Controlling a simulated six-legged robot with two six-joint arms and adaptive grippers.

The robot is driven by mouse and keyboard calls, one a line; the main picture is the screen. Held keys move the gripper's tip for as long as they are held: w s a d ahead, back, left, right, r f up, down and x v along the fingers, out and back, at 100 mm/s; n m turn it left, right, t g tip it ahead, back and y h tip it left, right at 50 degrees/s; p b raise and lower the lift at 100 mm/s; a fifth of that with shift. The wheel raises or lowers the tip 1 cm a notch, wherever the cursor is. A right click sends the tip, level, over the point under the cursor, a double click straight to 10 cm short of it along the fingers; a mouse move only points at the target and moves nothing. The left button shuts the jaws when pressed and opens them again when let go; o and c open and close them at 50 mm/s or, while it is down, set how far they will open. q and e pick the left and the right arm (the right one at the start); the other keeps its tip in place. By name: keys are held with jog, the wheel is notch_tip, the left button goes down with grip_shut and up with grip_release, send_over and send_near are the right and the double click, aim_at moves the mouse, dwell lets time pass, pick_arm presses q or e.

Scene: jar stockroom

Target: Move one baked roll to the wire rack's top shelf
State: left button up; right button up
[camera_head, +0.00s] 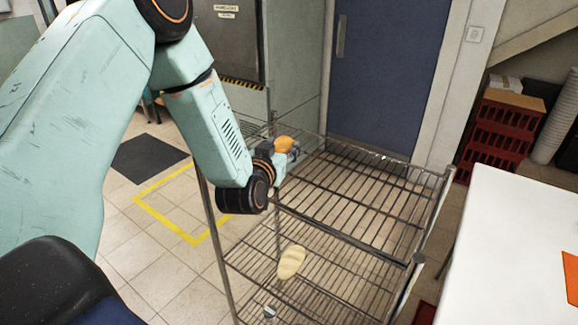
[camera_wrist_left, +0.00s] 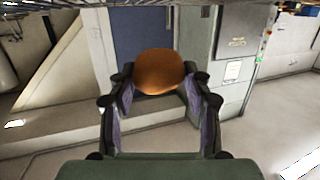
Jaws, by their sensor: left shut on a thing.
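My left gripper (camera_head: 289,150) is at the left back part of the wire rack and is shut on an orange-brown roll (camera_head: 284,143). In the left wrist view the roll (camera_wrist_left: 158,72) sits between the two fingertips of the gripper (camera_wrist_left: 159,82). The rack's top shelf (camera_head: 365,190) is bare wire where it shows. I cannot tell how high the held roll is relative to it. A paler, elongated roll (camera_head: 291,262) lies on a lower shelf (camera_head: 330,285). My left forearm hides part of the rack's left side. My right gripper is not in view.
Wire mesh (camera_wrist_left: 120,3) runs along the upper edge of the left wrist view. A blue door (camera_head: 385,75) and a grey-green cabinet (camera_head: 295,65) stand behind the rack. Red crates (camera_head: 500,125) and a white table (camera_head: 510,240) are at the right. A small metallic item (camera_head: 269,312) is low on the rack.

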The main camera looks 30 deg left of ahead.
pick_arm(q)
jog(key=f, duration=0.4)
jog(key=shift+w+a+f, duration=0.3)
jog(key=shift+w+f, duration=0.05)
jog(key=shift+f, duration=0.35)
jog(key=shift+s+d+r, duration=0.1)
jog(key=shift+s+d, duration=0.1)
jog(key=shift+a+f, duration=0.1)
jog(key=shift+f, duration=0.15)
jog(key=o, duration=1.1)
jog(key=shift+w, duration=0.15)
jog(key=shift+c, duration=0.2)
jog(key=shift+o, duration=0.5)
jog(key=shift+r, duration=0.1)
